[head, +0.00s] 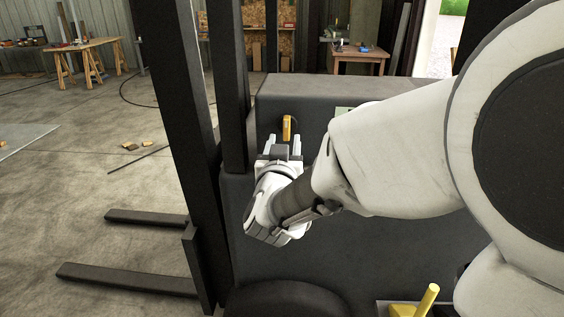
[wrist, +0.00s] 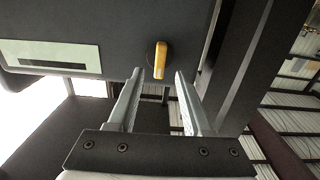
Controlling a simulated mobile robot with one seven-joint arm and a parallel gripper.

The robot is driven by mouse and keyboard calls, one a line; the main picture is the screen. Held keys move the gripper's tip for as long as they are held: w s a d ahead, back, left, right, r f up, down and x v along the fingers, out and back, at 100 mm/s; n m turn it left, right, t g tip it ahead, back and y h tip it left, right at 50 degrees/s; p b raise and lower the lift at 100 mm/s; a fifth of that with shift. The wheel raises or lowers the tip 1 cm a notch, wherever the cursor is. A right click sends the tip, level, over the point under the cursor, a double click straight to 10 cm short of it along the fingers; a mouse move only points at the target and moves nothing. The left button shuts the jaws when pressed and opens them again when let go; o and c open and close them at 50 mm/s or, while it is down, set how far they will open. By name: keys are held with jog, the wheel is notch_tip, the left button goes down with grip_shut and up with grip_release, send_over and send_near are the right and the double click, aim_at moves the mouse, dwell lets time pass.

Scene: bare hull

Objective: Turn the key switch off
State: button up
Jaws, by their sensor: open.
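The key switch (head: 287,128) is a yellow handle on a dark round base, set in the dark panel of a forklift-like machine (head: 330,90). In the wrist view the yellow handle (wrist: 161,60) stands nearly upright in the picture, tilted slightly. My gripper (head: 283,145) is in front of the panel, just below the switch in the head view. In the wrist view its two fingers (wrist: 157,78) are open and empty, with the handle showing between and just beyond their tips. I cannot tell whether the fingers touch it.
A pale label plate (wrist: 50,57) is on the panel beside the switch. The dark mast posts (head: 180,120) rise close to the left of my gripper. Two forks (head: 125,279) stick out low at the left. A yellow lever (head: 427,298) stands at the bottom right. Open floor lies left.

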jog(key=s, duration=1.2)
jog(key=shift+a+b, duration=0.2)
jog(key=shift+b, duration=0.15)
jog(key=shift+w, duration=0.1)
